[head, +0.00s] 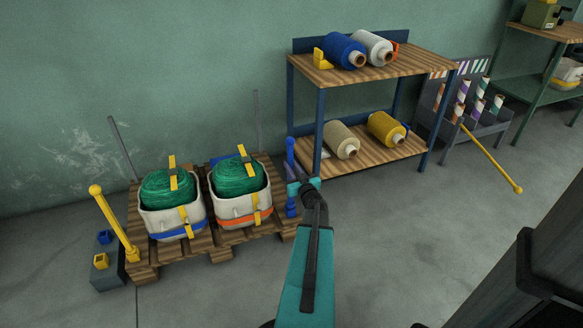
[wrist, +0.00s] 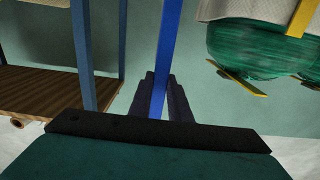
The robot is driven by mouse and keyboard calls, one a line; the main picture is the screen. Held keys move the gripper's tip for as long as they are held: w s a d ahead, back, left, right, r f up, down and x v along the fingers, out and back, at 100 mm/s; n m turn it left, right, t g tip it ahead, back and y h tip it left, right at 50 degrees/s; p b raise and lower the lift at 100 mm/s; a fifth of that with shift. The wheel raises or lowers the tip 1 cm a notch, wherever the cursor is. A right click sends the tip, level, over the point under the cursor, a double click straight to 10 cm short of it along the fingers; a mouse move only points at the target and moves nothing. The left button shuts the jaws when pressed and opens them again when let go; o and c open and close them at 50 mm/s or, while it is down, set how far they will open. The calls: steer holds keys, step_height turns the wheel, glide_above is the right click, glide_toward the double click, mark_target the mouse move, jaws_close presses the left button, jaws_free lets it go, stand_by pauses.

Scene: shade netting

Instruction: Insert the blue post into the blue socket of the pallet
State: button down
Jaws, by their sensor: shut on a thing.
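The blue post (head: 291,158) stands roughly upright at the right front corner of the wooden pallet (head: 220,254). My gripper (head: 303,185) is shut on the post, between its round top and its lower end. In the wrist view the blue post (wrist: 162,50) runs between the dark fingers (wrist: 160,95). Blue also shows low at that corner, below my gripper; I cannot tell post from socket there, nor whether the post is seated. A yellow post (head: 113,222) stands tilted at the pallet's left front corner.
Two white bins (head: 175,220) of green netting stand on the pallet, close left of the post. A grey block (head: 106,271) with blue and yellow fittings sits left. A shelf (head: 385,158) with spools stands close right. A yellow pole (head: 492,160) leans farther right.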

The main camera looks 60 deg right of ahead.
steer(key=shift+f+b, duration=0.4)
steer(key=shift+f, duration=0.6)
stand_by(0.4)
steer(key=c, duration=1.6)
jaws_free()
steer(key=shift+o, duration=0.2)
steer(key=shift+s, duration=0.1)
steer(key=p+v, duration=0.2)
steer(key=v, duration=1.1)
steer(key=shift+s+a+p, duration=0.25)
steer(key=shift+a+p, duration=0.05)
steer(key=shift+p, duration=0.05)
steer(key=shift+w, duration=0.1)
